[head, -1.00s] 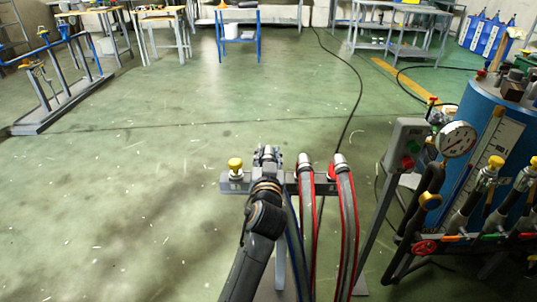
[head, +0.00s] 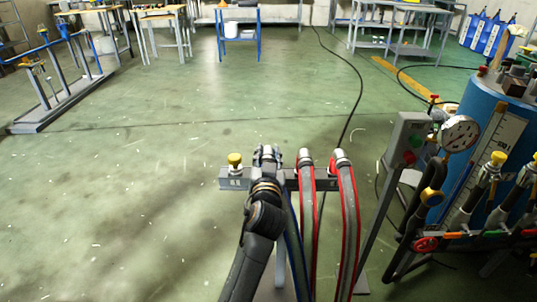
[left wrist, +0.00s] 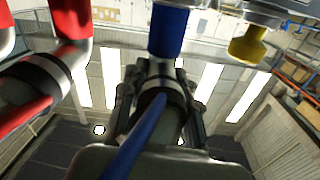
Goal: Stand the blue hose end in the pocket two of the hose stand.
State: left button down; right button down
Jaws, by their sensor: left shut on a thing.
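The hose stand (head: 233,184) is a grey crossbar at lower centre in the head view. My left gripper (head: 267,157) is at the bar, between a yellow-capped fitting (head: 235,161) and two red-striped hoses. In the left wrist view, my left gripper (left wrist: 157,82) is shut around the blue hose end (left wrist: 168,30), whose blue sleeve points up past the fingers. The blue hose (head: 292,235) hangs down beside my arm. My gripper and arm hide the pocket, so I cannot tell whether the end sits in it. My right gripper is not in view.
Two red-striped hoses (head: 345,205) stand upright in the bar just right of my gripper. A blue tank (head: 490,130) with a pressure gauge (head: 460,134) and valves stands at right.

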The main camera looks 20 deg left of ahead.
pick_arm(q)
jog(key=shift+d+f, duration=0.2)
jog(key=shift+f, duration=0.25)
